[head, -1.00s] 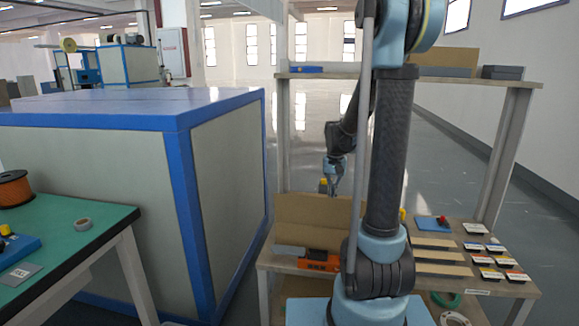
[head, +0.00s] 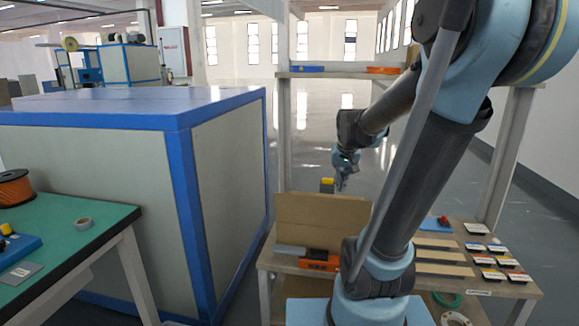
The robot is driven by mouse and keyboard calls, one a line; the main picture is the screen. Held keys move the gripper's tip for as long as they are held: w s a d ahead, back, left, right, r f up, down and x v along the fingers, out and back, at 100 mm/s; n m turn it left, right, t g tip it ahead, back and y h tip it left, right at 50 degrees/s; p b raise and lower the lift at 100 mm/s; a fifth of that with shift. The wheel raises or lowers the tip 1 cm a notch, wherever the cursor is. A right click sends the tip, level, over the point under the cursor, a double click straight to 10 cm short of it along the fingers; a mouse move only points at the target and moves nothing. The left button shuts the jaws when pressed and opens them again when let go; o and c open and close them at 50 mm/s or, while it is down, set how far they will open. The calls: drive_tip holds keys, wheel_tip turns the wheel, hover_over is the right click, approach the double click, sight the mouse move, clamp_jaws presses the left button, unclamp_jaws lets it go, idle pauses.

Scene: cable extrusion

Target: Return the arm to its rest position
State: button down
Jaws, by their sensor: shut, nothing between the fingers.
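My arm rises from its light blue base in front of the wooden shelf table, leans to the right, and its forearm reaches back toward the left. My gripper (head: 341,181) hangs at the end of the forearm, pointing down, above the table's back edge and behind the cardboard box. It is small in the picture, with its fingers together and nothing seen in them. A yellow-topped item (head: 327,185) shows just left of it; I cannot tell how far apart they are.
The table (head: 273,256) holds an open cardboard box (head: 318,220), an orange tool (head: 318,262), cardboard strips (head: 440,256) and several small cards (head: 489,261). An upper shelf (head: 335,74) spans behind. A blue-framed cabinet (head: 225,170) and a green-topped bench (head: 70,226) stand left.

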drive_tip(key=shift+s+d+r+n+t, duration=0.55)
drive_tip(key=shift+s+r+t, duration=0.85)
drive_tip(key=shift+s, duration=1.5)
drive_tip(key=s+f+g, duration=0.4)
drive_tip(key=s+f, duration=0.7)
drive_tip(key=s, duration=0.4)
drive_tip(key=shift+s+g, duration=0.15)
drive_tip(key=shift+g, duration=0.15)
drive_tip(key=shift+f, duration=0.1)
drive_tip(key=shift+w+d+f, duration=0.1)
drive_tip(key=shift+w+f, duration=0.1)
drive_tip(key=shift+w, duration=0.25)
